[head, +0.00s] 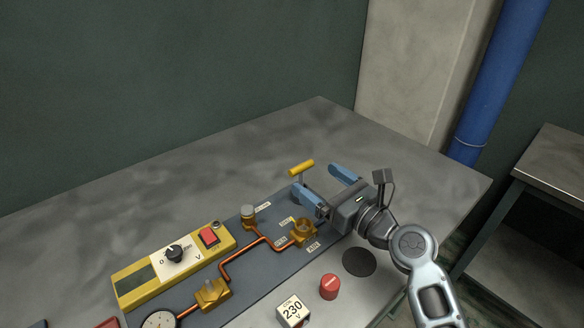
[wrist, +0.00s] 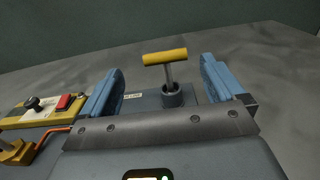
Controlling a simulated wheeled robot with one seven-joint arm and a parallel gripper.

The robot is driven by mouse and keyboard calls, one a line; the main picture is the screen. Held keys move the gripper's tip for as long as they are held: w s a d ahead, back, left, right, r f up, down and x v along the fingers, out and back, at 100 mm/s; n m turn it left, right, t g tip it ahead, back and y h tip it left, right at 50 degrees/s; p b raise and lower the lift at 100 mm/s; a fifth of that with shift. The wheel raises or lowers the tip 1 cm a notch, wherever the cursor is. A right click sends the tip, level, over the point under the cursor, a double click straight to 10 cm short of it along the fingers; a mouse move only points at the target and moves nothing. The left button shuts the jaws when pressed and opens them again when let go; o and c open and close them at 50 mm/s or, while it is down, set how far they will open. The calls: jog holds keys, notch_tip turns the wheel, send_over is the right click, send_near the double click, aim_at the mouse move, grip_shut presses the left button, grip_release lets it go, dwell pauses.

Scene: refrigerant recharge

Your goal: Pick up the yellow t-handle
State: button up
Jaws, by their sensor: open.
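The yellow t-handle (head: 301,167) stands upright near the far end of the dark panel, its yellow bar on top of a grey stem. In the wrist view the t-handle (wrist: 165,57) rises from a round grey holder (wrist: 173,96) and shows between my two blue fingers. My gripper (head: 320,178) is open and empty. Its fingers lie either side of the handle in the wrist view, and neither appears to touch it. In the head view a finger hides the lower stem and the holder.
The dark panel (head: 265,275) carries copper pipes, brass fittings (head: 303,232), a yellow meter box (head: 172,265) and a round gauge (head: 160,320). A red cap (head: 330,287), a white block marked 230 (head: 292,310) and a black disc (head: 359,262) lie nearer. The table behind the panel is clear.

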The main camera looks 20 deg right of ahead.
aim_at(304, 167)
jog(key=shift+d+x, duration=0.1)
jog(key=shift+x, duration=1.65)
jog(key=shift+d+x, duration=0.15)
jog(key=shift+x, duration=1.65)
jog(key=shift+f, duration=0.1)
jog(key=shift+c, duration=0.4)
jog(key=c, duration=1)
